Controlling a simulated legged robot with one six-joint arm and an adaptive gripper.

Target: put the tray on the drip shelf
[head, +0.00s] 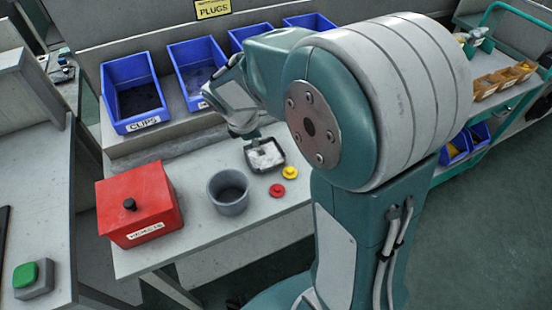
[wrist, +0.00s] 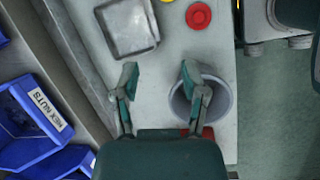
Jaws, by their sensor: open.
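The tray (head: 268,170) is a small square dish with a dark rim and a pale inside. It lies on the grey workbench in the head view. It also shows at the top left of the wrist view (wrist: 127,28). My gripper (head: 245,132) is at the tray's far left side in the head view, partly overlapping its edge. In the wrist view my gripper (wrist: 158,75) is open, with nothing between its fingers, and the tray lies ahead and to the left of them. I cannot tell which surface is the drip shelf.
A grey cup (head: 229,190) stands near the tray, beside red (head: 277,190) and yellow (head: 290,172) round pieces. A red box (head: 137,204) with a black knob stands at the left. Blue bins (head: 133,92) line the raised ledge behind. A cart (head: 492,90) stands at right.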

